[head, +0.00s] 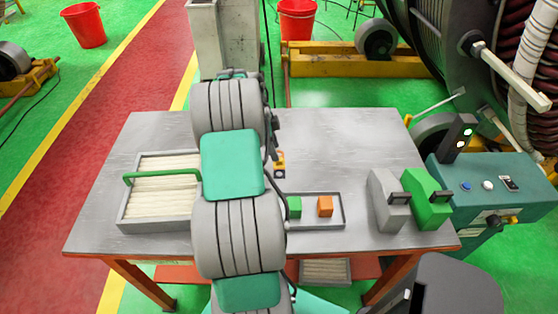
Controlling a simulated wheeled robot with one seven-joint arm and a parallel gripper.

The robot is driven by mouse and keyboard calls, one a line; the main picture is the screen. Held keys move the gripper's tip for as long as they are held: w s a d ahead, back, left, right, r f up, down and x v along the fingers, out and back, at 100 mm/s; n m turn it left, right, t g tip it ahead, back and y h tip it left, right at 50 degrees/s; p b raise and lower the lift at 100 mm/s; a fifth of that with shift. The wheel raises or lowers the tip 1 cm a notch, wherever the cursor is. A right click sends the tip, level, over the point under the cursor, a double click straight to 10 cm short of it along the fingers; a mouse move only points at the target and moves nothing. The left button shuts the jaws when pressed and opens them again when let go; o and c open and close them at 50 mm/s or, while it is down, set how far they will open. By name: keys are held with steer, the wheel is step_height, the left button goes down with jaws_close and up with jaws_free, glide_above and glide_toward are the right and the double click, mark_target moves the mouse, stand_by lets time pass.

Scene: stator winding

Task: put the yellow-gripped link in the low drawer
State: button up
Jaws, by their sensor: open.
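A small yellow and dark piece (279,160) shows on the table just right of my arm, partly hidden by it. It may be the yellow-gripped link, but it is too small to be sure. A grey tray-like box (123,213) with a pale ribbed inside and a green bar handle sits on the left of the table. A smaller ribbed box (325,282) shows low down under the table's front edge; I cannot tell which one is the low drawer. My arm rises through the middle of the view, and my gripper is hidden behind it.
The grey table (345,140) has free room at its back right. A shallow tray (338,222) holds a green block (294,207) and an orange block (325,206). Grey (388,205) and green (428,200) blocky units stand at the right, beside a teal control box (490,210).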

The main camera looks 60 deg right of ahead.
steer(key=p+x, duration=0.1)
steer(key=x, duration=0.3)
steer(key=shift+s+d+f+p, duration=0.1)
steer(key=shift+d+f+p, duration=0.15)
steer(key=shift+f+p, duration=0.1)
jaws_close()
